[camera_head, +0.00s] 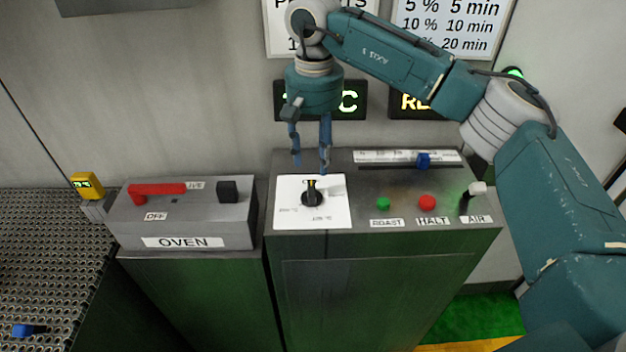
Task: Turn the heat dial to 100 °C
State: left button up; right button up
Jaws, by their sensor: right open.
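The likely heat dial is a black knob (312,198) with a yellow pointer mark, on a white plate (289,218) on top of the right-hand cabinet. Its pointer is toward the back of the plate. The print around it is too small to read. My right gripper (311,168) hangs fingers-down just behind and above the knob, open and empty. I cannot tell whether a fingertip touches the knob. My left gripper is not in view.
Beside the knob are a green ROAST button (383,204), a red HALT button (427,202), an AIR lever (476,190) and a blue slider (423,160). The OVEN box (222,228) with a red handle (158,190) stands left. A perforated surface (40,260) lies far left.

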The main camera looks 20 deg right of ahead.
aim_at(314, 188)
notch_tip(314, 188, down, 7)
jog(key=shift+f+p, duration=0.2)
jog(key=shift+p, duration=1.05)
jog(key=shift+f, duration=0.7)
grip_shut()
